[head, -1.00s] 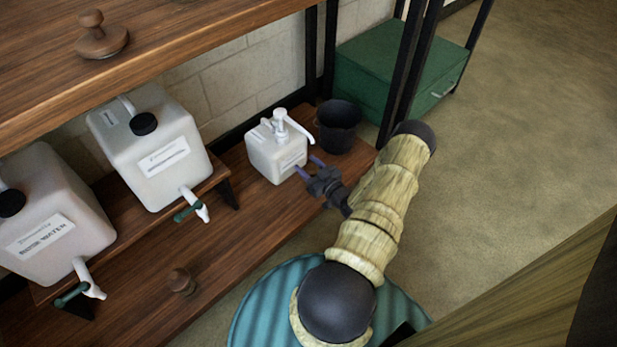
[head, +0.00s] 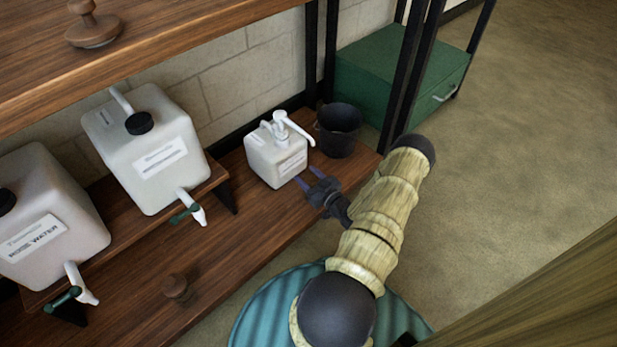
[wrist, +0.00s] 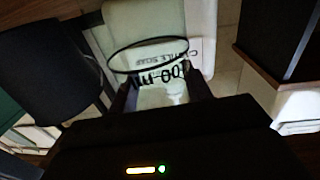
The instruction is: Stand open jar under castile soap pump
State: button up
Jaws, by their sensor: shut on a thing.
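The castile soap container (head: 277,162) is a white box with a white pump (head: 287,125) on the lower shelf. The pump spout points right, toward the front. My gripper (head: 310,178) is just in front of the container. In the wrist view my gripper (wrist: 160,98) is shut on a clear jar (wrist: 150,78) with a dark-rimmed open mouth and "100 ml" lettering. The soap container (wrist: 200,35) with its label shows behind the jar. In the head view the clear jar can hardly be made out between the fingers, and its base is hidden.
A black bucket (head: 339,130) stands right of the soap container. Two large white canisters with taps, one labelled rose water (head: 45,225), stand on a riser at left. A wooden knob (head: 178,287) sits on the lower shelf (head: 235,250). A dark upright post is at right.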

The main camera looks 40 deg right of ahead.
jog(key=o, duration=1.2)
jog(key=shift+r, duration=0.2)
jog(key=s+p, duration=0.7)
jog(key=s, duration=0.5)
jog(key=shift+f, duration=0.1)
